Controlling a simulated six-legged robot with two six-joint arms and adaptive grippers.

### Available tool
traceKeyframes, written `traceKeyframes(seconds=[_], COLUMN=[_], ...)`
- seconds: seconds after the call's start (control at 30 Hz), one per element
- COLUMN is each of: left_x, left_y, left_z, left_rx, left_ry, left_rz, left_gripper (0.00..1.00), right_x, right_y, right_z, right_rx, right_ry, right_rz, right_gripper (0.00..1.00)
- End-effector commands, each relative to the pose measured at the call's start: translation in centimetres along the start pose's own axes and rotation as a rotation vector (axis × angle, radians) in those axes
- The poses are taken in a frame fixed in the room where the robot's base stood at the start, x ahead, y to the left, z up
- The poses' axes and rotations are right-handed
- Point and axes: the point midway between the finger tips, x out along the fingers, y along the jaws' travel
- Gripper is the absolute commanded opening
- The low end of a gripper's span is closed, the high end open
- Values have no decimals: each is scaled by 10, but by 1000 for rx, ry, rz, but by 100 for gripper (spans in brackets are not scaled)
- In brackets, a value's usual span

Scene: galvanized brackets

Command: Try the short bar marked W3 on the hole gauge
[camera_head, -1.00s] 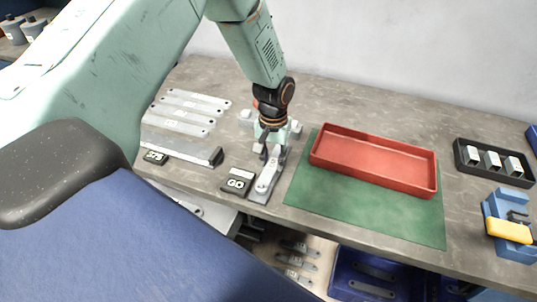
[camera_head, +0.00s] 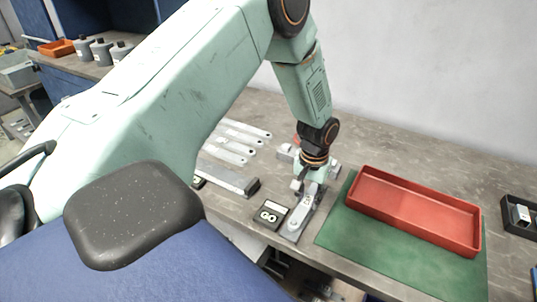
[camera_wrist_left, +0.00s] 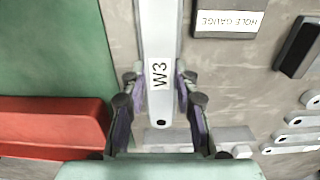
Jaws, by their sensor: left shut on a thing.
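The short W3 bar (camera_wrist_left: 159,38) is pale metal, with its mark and one end hole showing in the left wrist view. My left gripper (camera_wrist_left: 156,92) is shut on it, one finger on each side. A white HOLE GAUGE label (camera_wrist_left: 228,22) is beside the bar. Whether the bar's far hole is on a pin cannot be told. My right gripper is not in view.
A red tray (camera_head: 415,237) stands on a green mat (camera_head: 345,243) to the right. Several flat bars (camera_head: 240,143) lie at the left, behind a grey bar-like piece with a dark end (camera_head: 230,179). A black holder (camera_head: 519,214) is at the far right.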

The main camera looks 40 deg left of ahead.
Motion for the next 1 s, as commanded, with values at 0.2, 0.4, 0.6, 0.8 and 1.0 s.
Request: traceKeyframes(seconds=[0.2, 0.4, 0.6, 0.8, 1.0], left_x=[0, 0, 0, -13, -52], left_y=[0, 0, 0, 0, 0], left_z=[0, 0, 0, -1, -1], left_rx=[0, 0, 0, -1, 0], left_ry=[1, 1, -1, 3, 5], left_rz=[0, 0, 0, 1, 2], left_gripper=[42, 56, 56, 56, 56], right_x=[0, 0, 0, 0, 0], right_y=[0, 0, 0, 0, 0], right_z=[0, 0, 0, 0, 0], right_rx=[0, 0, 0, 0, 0], right_ry=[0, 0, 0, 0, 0], right_rz=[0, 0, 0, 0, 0], right_gripper=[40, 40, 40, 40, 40])
